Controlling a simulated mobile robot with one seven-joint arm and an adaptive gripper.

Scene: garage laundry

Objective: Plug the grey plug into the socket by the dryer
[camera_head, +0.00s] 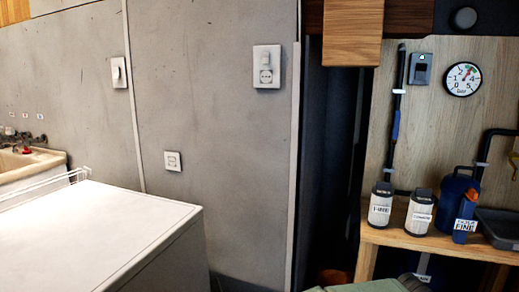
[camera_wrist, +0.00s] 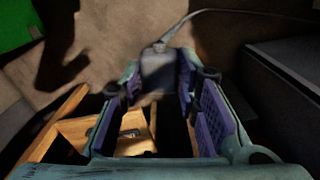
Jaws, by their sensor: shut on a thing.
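My gripper (camera_wrist: 160,82) shows in the wrist view, with purple pads on its inner sides. It is shut on the dark grey plug (camera_wrist: 158,64), which sits between the fingertips. A grey cable (camera_wrist: 185,22) runs from the plug up and to the right. In the head view a low wall socket (camera_head: 173,161) is just behind the white-topped machine (camera_head: 90,235), which looks like the dryer. Neither socket can be made out in the wrist view.
A wooden bench (camera_head: 440,245) at the right holds two labelled canisters (camera_head: 381,204) (camera_head: 419,211) and a blue jug (camera_head: 457,198). A sink (camera_head: 25,165) is at the far left.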

